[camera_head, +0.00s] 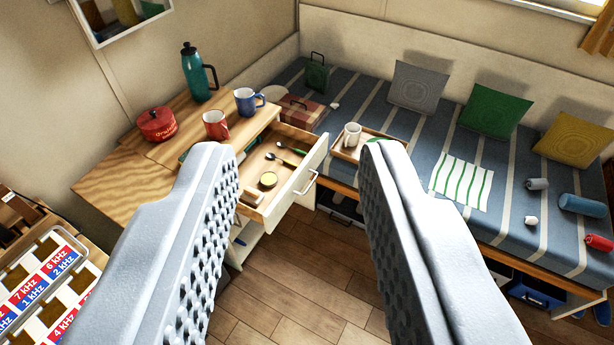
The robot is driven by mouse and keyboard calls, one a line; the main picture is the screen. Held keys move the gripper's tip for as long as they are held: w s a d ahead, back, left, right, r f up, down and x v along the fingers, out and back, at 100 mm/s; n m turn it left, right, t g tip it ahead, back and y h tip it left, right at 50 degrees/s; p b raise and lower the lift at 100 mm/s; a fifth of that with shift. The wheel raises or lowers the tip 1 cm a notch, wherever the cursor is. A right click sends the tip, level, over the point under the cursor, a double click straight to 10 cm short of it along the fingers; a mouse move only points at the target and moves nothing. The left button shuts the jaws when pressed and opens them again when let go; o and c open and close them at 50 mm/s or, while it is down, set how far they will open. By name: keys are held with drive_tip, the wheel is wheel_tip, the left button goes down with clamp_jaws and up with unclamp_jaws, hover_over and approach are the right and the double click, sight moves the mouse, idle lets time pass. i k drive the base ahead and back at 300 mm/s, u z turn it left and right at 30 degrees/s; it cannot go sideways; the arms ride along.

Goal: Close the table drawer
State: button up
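The table drawer (312,165) is pulled out from under the wooden tabletop (125,183), left of the picture's middle. Its cream front faces right and carries a pale bar handle (307,183). The drawer and handle show between the fingers, farther off. The left finger hides part of the table and the drawer's near left side.
A red pot (157,124), a teal flask (196,72), a red mug (215,124) and a blue mug (248,101) stand on the table. A striped bed (375,105) with a tray (348,149) and white mug lies behind. Wooden floor (300,265) is clear between them. A labelled rack (45,280) stands lower left.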

sight(278, 200)
drive_tip(key=z, duration=0.05)
drive_tip(key=i, duration=1)
drive_tip(key=u, duration=0.75)
drive_tip(key=k, duration=1)
drive_tip(key=z, duration=0.55)
drive_tip(key=i, duration=1)
drive_tip(key=u, duration=0.05)
